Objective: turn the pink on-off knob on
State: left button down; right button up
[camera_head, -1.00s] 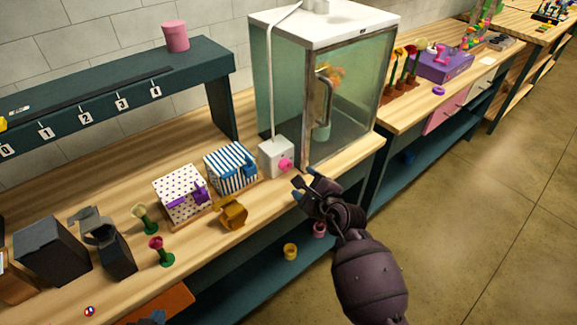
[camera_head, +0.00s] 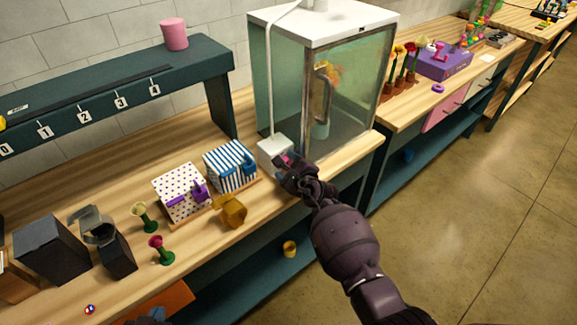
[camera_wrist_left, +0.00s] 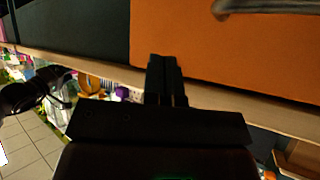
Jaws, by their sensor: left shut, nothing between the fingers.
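The pink knob (camera_head: 287,159) sits on the front of a small white box (camera_head: 272,149) beside the glass cabinet. My right gripper (camera_head: 285,160) is at the knob and covers most of it. Only a little pink shows by its fingers, so I cannot tell whether they grip it or are just around it. My left gripper (camera_wrist_left: 167,75) is shut and empty in front of an orange panel (camera_wrist_left: 220,60) in the left wrist view. Only a small part of my left gripper shows at the bottom edge of the head view (camera_head: 152,318).
The glass cabinet (camera_head: 345,100) with a door handle stands just behind the white box. A blue-striped box (camera_head: 231,160), a dotted box (camera_head: 180,198) and a gold-brown object (camera_head: 231,210) stand to the left. The floor (camera_head: 480,220) to the right is clear.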

jog(key=c, duration=0.9)
jog(key=shift+m, duration=0.3)
jog(key=shift+w+d+m+g+y, duration=0.15)
jog(key=shift+m+g+y, duration=0.45)
jog(key=shift+m, duration=0.6)
jog(key=shift+m+g+y, duration=0.4)
jog(key=shift+m, duration=0.6)
